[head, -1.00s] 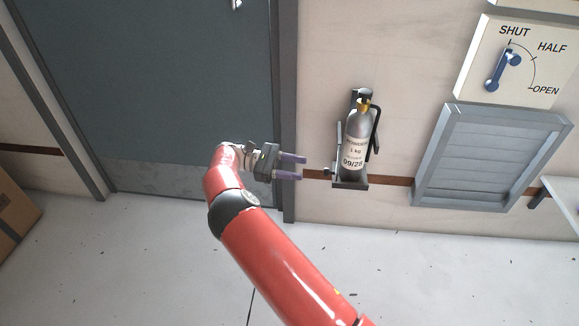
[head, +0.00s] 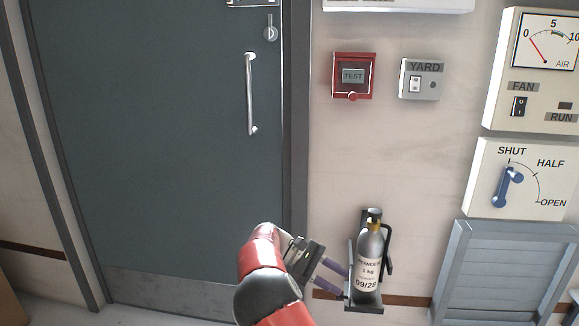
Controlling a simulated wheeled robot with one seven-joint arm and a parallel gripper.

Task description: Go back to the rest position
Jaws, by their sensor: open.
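My gripper (head: 334,279) shows at the lower middle of the head view, on the end of my red arm. Its two purple fingers are apart with nothing between them, and they point to the right and down. In the picture the fingertips lie just left of a silver fire extinguisher (head: 370,262) in a dark wall bracket (head: 365,305). I cannot tell the depth gap between fingers and bracket. The extinguisher stands upright in its bracket.
A dark grey door (head: 150,140) with a long handle (head: 251,95) fills the left. On the wall are a red TEST box (head: 354,76), a YARD switch (head: 419,79), a fan panel (head: 532,70), a SHUT/HALF/OPEN lever panel (head: 520,178) and a grey louvre (head: 500,275).

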